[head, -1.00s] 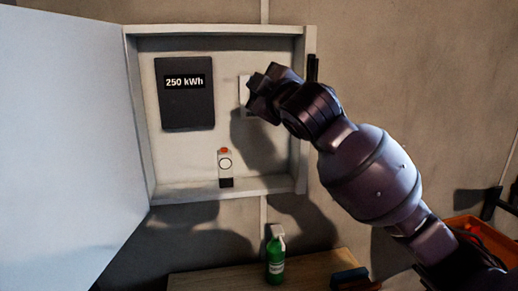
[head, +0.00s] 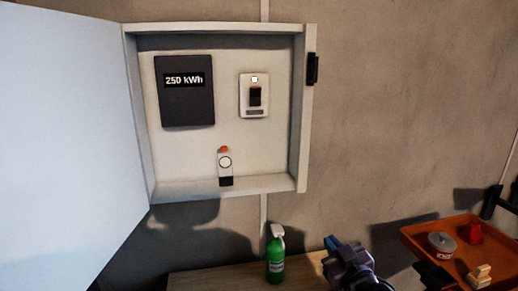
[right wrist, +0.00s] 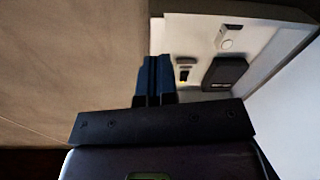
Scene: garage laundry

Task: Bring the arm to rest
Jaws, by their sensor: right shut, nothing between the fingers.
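My right gripper (head: 338,254) is low in the head view, beside the green spray bottle and below the open wall cabinet (head: 222,190). It is shut and empty, apart from the cabinet. Its two blue fingers (right wrist: 154,78) lie together in the right wrist view, with the cabinet beyond them. Most of the right arm is out of the head view. My left gripper is not in view.
The cabinet holds a dark meter (head: 186,105) reading 250 kWh, a white switch unit (head: 254,103) and a small device with an orange top (head: 225,167). Its door (head: 70,140) stands open left. A green spray bottle (head: 276,258) stands on the wooden bench (head: 215,281). An orange tray (head: 425,228) is right.

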